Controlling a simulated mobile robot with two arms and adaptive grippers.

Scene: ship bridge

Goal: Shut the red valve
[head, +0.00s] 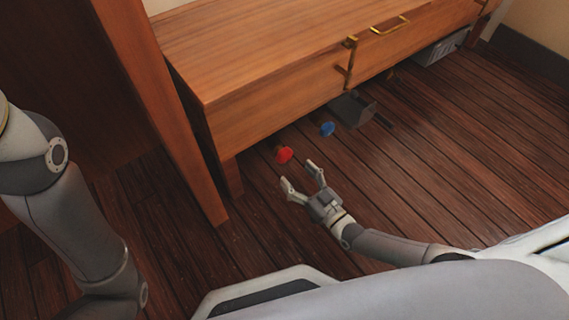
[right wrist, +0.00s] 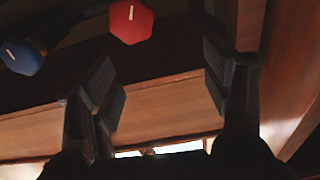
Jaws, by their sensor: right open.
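The red valve (head: 284,154) shows as a small red knob low under the front of the wooden cabinet, just above the floor. It also shows at the top of the right wrist view (right wrist: 131,21), with a white mark on its face. My right gripper (head: 301,174) is open and empty, close in front of the red valve and apart from it. In the right wrist view its two fingers (right wrist: 160,85) are spread, with the valve beyond them, toward the left finger's side. My left arm is at the left edge of the head view; its gripper is out of view.
A blue valve (head: 327,129) sits right of the red one. A dark grey box-like piece (head: 352,108) stands farther right below the wooden cabinet (head: 240,60). A wooden upright (head: 165,120) stands at left. The plank floor (head: 440,140) is clear at right.

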